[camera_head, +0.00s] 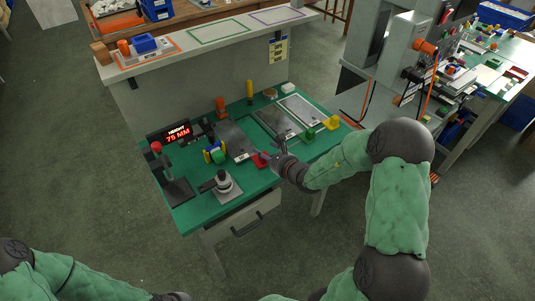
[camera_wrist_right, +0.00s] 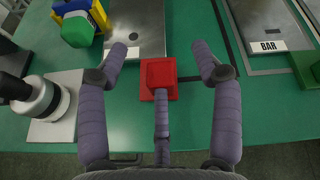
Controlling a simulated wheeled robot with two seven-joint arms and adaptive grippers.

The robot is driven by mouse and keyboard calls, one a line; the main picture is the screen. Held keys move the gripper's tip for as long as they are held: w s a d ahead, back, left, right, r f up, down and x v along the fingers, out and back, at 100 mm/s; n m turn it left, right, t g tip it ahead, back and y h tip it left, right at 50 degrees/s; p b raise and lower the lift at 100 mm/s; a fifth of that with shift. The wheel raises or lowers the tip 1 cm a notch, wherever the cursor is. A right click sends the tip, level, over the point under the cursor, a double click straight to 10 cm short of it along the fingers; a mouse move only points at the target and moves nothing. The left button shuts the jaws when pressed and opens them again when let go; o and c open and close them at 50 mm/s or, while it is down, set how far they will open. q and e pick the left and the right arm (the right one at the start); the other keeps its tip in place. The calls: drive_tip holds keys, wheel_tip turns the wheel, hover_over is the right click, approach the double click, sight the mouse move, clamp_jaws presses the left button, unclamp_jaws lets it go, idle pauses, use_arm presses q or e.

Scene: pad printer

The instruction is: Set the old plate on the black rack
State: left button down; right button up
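A grey metal plate (camera_head: 235,140) lies on the green bench top at the left of a row of plates; its near end shows in the wrist view (camera_wrist_right: 136,22). A red block (camera_wrist_right: 158,77) stands at that near end; it also shows in the head view (camera_head: 260,160). My right gripper (camera_wrist_right: 162,49) is open, its fingers on either side of the red block with gaps, holding nothing; in the head view it is at the bench's front edge (camera_head: 274,158). I cannot tell which plate is old, nor pick out a black rack.
Two further plates (camera_head: 275,122) (camera_head: 300,110) lie to the right, with green (camera_head: 309,134) and yellow (camera_head: 331,123) blocks at their near ends. A height display (camera_head: 178,134), a stand with a red knob (camera_head: 177,185) and a round fixture (camera_head: 224,185) are at the left.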

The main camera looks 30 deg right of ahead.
drive_tip(key=shift+r, duration=0.15)
drive_tip(key=shift+r+p, duration=0.25)
drive_tip(key=shift+p, duration=0.1)
drive_tip(key=a+p+v, duration=0.1)
drive_tip(key=p+v, duration=0.3)
drive_tip(key=v, duration=0.7)
drive_tip(key=s+a+f+n+g+y, duration=0.3)
drive_tip(key=s+a+f+n+g, duration=0.25)
drive_tip(key=a, duration=0.25)
drive_tip(key=s+a+f+n+g+y, duration=0.3)
drive_tip(key=s+a+f+n+g, duration=0.1)
drive_tip(key=a+f, duration=0.25)
drive_tip(key=s+a+f+n+g+h, duration=0.3)
drive_tip(key=s+a+f+n+g, duration=0.15)
drive_tip(key=s+f+n, duration=0.55)
drive_tip(key=w+a+f+n, duration=0.4)
drive_tip(key=n, duration=0.4)
drive_tip(key=shift+a+f+t, duration=0.2)
drive_tip(key=shift+a+t, duration=0.1)
drive_tip(key=shift+t, duration=0.1)
